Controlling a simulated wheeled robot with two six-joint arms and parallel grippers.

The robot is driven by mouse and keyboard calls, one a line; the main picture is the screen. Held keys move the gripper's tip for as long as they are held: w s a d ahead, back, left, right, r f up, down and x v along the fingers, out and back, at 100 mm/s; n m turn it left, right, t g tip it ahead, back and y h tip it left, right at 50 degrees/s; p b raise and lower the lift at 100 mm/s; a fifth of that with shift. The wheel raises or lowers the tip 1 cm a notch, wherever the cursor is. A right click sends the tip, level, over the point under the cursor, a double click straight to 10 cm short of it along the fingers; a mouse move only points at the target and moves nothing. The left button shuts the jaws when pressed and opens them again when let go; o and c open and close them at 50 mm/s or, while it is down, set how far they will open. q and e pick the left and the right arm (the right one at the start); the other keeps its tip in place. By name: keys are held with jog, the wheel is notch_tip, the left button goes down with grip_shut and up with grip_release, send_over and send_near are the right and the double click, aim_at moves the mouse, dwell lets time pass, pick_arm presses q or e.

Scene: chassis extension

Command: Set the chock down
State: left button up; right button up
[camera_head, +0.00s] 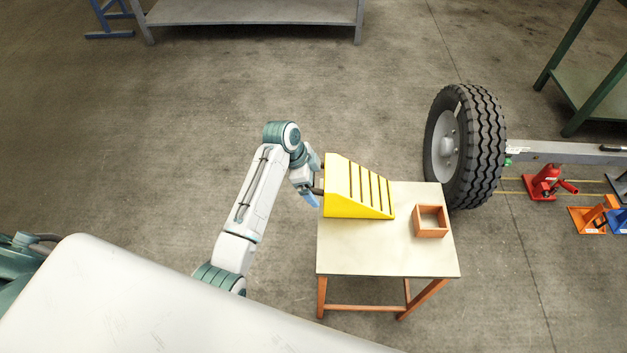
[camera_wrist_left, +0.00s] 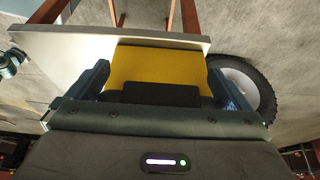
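The yellow wedge-shaped chock (camera_head: 349,190), with dark slots on its slope, stands upright at the left side of the small table (camera_head: 375,255). Its tall back faces my left gripper (camera_head: 314,189). In the left wrist view the chock's yellow back (camera_wrist_left: 160,65) is ahead of my left gripper (camera_wrist_left: 160,85). A black block (camera_wrist_left: 161,94) lies between the two fingers, with narrow gaps seeming to show on each side, so the fingers look open. The chock's underside is hidden, but it appears to rest on the tabletop. My right gripper is not in view.
A small open orange box (camera_head: 431,222) stands on the table, right of the chock. A large wheel (camera_head: 445,147) stands just behind the table's right side.

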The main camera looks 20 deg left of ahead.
pick_arm(q)
jog(key=shift+a+r, duration=0.25)
jog(key=shift+r, duration=0.2)
jog(key=v, duration=1.1)
jog(key=shift+b, duration=0.4)
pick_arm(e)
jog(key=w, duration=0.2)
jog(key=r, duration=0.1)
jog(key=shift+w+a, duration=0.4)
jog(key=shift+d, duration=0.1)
